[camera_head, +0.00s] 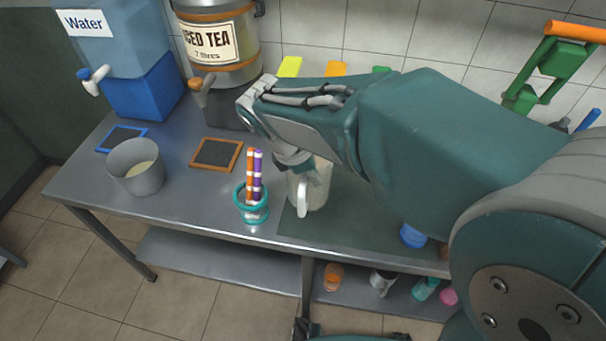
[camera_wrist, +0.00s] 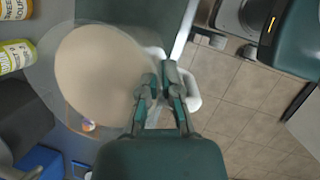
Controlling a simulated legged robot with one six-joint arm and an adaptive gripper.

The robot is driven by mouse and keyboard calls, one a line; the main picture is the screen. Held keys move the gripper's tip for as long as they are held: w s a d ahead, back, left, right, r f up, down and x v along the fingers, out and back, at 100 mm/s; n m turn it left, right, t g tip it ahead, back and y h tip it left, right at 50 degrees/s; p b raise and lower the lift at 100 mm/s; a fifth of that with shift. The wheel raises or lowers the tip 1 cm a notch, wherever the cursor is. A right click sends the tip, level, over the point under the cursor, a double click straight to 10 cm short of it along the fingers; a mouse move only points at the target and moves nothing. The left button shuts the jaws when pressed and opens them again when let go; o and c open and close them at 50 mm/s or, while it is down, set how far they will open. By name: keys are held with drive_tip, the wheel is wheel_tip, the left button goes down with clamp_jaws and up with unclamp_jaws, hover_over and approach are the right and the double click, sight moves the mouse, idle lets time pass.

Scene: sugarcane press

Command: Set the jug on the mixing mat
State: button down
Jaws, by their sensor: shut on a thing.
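The jug (camera_head: 318,188) is pale and semi-clear, with a white handle, and stands about upright. In the wrist view its wide mouth (camera_wrist: 95,75) shows a beige content filling most of the circle. My gripper (camera_head: 296,165) is shut on the jug at its handle side; the fingers also show in the wrist view (camera_wrist: 164,90). The mixing mat (camera_head: 350,222) is a dark green sheet on the steel counter. The jug is over the mat's left part, low down; I cannot tell whether its base touches. My arm hides part of the jug and mat.
A teal cup (camera_head: 252,212) with orange and purple sticks stands close left of the jug. A grey pot (camera_head: 136,168), an orange-framed pad (camera_head: 216,154) and a blue-framed pad (camera_head: 122,138) lie further left. Water (camera_head: 112,40) and iced tea (camera_head: 218,45) dispensers stand behind.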

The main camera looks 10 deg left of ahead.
drive_tip(key=w+d+f, duration=0.3)
drive_tip(key=d+f, duration=0.6)
drive_tip(key=f, duration=0.2)
drive_tip(key=shift+w, duration=0.25)
drive_tip(key=shift+f, duration=0.1)
drive_tip(key=c, duration=0.8)
unclamp_jaws()
